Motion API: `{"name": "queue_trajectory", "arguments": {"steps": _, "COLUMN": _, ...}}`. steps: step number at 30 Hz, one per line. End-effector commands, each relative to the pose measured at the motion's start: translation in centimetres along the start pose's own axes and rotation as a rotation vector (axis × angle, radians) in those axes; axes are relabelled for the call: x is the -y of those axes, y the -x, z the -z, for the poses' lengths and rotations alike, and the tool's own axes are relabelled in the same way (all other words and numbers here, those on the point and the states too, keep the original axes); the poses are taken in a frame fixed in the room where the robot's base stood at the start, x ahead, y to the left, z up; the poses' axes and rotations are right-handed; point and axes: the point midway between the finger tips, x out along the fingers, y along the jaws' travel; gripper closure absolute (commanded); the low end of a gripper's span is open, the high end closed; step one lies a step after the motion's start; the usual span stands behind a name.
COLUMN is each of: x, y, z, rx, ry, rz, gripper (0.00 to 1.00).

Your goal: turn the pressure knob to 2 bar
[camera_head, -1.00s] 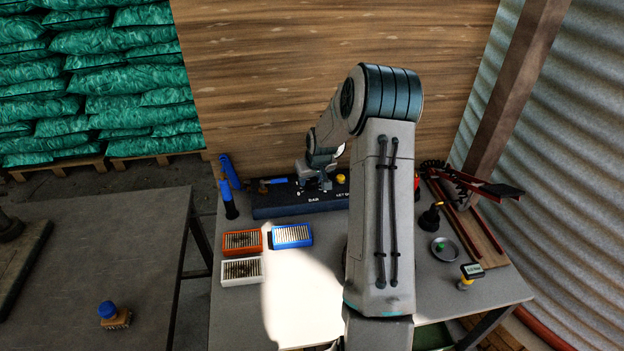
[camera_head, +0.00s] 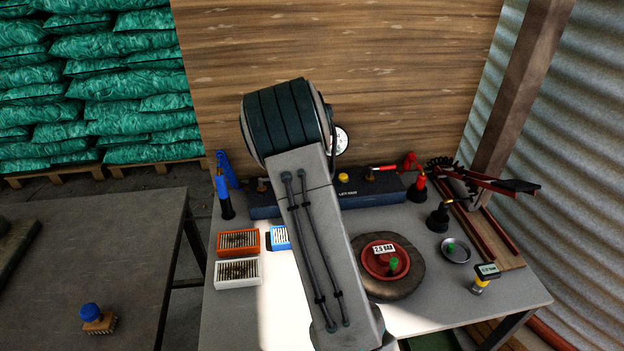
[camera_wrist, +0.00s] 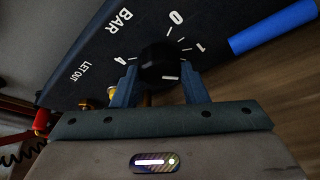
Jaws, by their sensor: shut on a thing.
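The pressure knob (camera_wrist: 158,58) is black and round on the dark panel (camera_wrist: 90,45), seen in the wrist view. The numerals 0, 1 and 4 and the word BAR show around it. A short white mark sits on the knob's lower side; the numerals there are hidden, so I cannot tell its reading. My gripper (camera_wrist: 160,72) is shut on the knob, one finger at each side. In the head view my arm hides the gripper and knob; the panel (camera_head: 382,193) shows at both sides of the arm.
A white gauge (camera_head: 342,140) shows partly behind my arm. A tyre (camera_head: 408,278) with a red hub and a BAR label lies right of my arm. Blue (camera_head: 226,190) and red (camera_head: 417,180) hose fittings stand by the panel. Orange (camera_head: 238,242) and white (camera_head: 237,273) boxes lie left.

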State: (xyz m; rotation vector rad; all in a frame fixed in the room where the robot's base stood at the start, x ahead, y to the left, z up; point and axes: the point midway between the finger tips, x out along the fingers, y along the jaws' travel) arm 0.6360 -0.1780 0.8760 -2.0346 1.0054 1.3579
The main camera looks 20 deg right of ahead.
Motion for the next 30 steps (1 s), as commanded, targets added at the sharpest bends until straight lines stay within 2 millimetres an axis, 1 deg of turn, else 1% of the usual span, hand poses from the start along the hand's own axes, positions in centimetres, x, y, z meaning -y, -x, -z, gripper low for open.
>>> {"name": "queue_trajectory", "arguments": {"steps": 9, "x": 0.3, "y": 0.05, "z": 0.01, "rx": -0.001, "ry": -0.272, "rz": -0.115, "gripper": 0.83}}
{"name": "queue_trajectory", "arguments": {"steps": 16, "x": 0.32, "y": 0.01, "z": 0.07, "rx": 0.0, "ry": -0.44, "rz": -0.184, "gripper": 0.83}}
{"name": "queue_trajectory", "arguments": {"steps": 24, "x": 0.4, "y": 0.0, "z": 0.1, "rx": 0.001, "ry": -0.566, "rz": -0.235, "gripper": 0.83}}
{"name": "queue_trajectory", "arguments": {"steps": 30, "x": 0.38, "y": -0.05, "z": 0.09, "rx": 0.002, "ry": -0.609, "rz": -0.253, "gripper": 0.83}}
